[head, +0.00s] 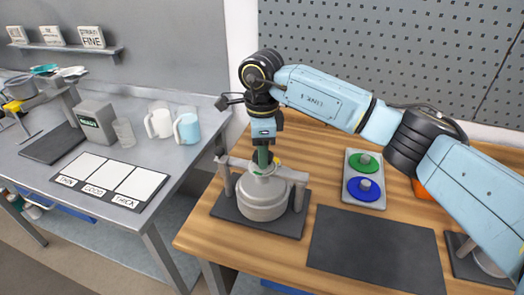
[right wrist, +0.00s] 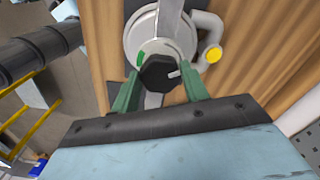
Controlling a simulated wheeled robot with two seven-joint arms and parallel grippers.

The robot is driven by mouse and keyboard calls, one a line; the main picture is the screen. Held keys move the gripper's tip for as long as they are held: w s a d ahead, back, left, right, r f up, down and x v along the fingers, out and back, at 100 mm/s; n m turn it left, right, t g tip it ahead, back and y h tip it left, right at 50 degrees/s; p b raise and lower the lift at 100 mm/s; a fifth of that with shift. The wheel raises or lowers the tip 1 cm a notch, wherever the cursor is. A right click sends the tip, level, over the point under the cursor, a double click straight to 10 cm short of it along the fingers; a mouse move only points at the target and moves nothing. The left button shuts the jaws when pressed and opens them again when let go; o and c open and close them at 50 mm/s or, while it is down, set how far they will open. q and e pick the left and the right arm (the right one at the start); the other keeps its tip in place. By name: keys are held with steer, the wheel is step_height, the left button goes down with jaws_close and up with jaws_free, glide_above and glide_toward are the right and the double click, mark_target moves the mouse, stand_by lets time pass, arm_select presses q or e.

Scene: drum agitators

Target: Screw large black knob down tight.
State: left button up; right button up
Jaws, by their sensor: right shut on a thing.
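The large black knob (right wrist: 157,72) shows in the right wrist view, between the two green fingers of my right gripper (right wrist: 161,80). A white pointer mark is on its right side. Behind it is a round grey lid with a green mark, crossed by a metal bar. In the head view my right gripper (head: 263,163) points straight down over the grey drum (head: 262,205), shut on the knob, which its fingers hide there. The drum stands upright under a clamp bar (head: 294,174) on two posts. My left gripper is in neither view.
A tray with a green disc (head: 364,163) and a blue disc (head: 363,189) lies right of the drum. A bare dark mat (head: 375,250) is in front. The left grey table holds mugs (head: 187,127), a grey box (head: 95,122) and a card with white panels (head: 108,180).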

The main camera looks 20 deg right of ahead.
steer(key=m, duration=0.7)
steer(key=shift+w+r+b, duration=0.1)
steer(key=shift+b, duration=0.25)
steer(key=m, duration=0.4)
steer(key=shift+d, duration=0.1)
steer(key=m, duration=0.4)
steer(key=shift+w+r, duration=0.1)
steer(key=m, duration=0.7)
steer(key=shift+r, duration=0.1)
steer(key=m+p, duration=0.1)
steer(key=m, duration=0.4)
steer(key=shift+d+m, duration=0.1)
steer(key=shift+m, duration=0.3)
steer(key=o, duration=0.9)
steer(key=shift+o, duration=0.5)
steer(key=shift+f, duration=0.2)
